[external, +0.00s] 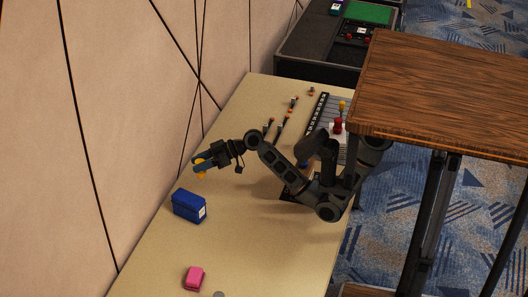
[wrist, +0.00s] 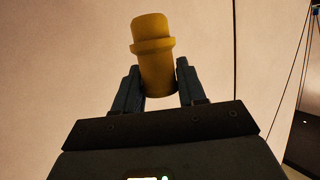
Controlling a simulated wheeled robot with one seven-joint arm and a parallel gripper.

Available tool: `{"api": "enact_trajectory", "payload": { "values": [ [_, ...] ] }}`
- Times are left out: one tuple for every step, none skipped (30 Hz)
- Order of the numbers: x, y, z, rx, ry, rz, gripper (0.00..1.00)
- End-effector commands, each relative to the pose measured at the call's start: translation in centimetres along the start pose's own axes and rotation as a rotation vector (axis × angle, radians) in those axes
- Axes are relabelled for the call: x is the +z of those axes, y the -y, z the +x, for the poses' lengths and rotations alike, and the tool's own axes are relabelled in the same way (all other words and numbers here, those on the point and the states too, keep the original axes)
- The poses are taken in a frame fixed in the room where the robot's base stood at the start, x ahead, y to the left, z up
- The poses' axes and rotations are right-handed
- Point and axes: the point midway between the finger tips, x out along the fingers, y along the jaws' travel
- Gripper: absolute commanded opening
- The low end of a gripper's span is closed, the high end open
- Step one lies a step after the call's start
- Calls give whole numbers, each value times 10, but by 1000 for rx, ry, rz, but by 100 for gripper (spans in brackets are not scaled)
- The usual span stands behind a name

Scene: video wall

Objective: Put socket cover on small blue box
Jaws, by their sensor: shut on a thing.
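My gripper (external: 203,163) is shut on a yellow socket cover (external: 200,176). In the wrist view the cover (wrist: 153,60) is a yellow cylinder with a raised collar, held between the two fingers of my gripper (wrist: 157,82). The small blue box (external: 187,206) stands on the table, with a white label on its right end. In the external view my gripper and the cover are above and behind the box, apart from it. The wrist view does not show the box.
A pink box (external: 194,278) lies at the table's near end. The beige table (external: 165,250) runs along a panelled wall (external: 120,100). Several small cables or plugs (external: 280,125) and a grey panel (external: 325,112) lie at the far end. A wooden-topped stand (external: 440,85) is at the right.

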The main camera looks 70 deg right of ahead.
Motion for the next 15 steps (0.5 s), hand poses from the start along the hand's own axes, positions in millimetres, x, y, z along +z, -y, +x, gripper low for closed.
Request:
{"api": "enact_trajectory", "payload": {
  "values": [
    [-6,-15,-12,14,-3,2,12],
    [-9,-22,-18,19,-4,3,12],
    [-12,-29,-26,24,-3,3,12],
    [-14,-34,-31,28,-1,4,12],
    [-15,-38,-35,30,-1,5,12],
    [-17,-42,-40,32,-1,5,12],
    [-18,-44,-43,33,0,5,12],
    [-19,-46,-44,34,1,5,12],
    [-19,-46,-44,35,2,5,12],
    [-18,-46,-43,35,2,5,12],
    [-17,-44,-40,34,3,6,12],
    [-16,-41,-34,33,3,6,12],
    [-14,-37,-29,32,5,6,12],
    [-12,-34,-23,32,5,5,12],
    [-10,-29,-14,30,6,6,12]
  ]
}}
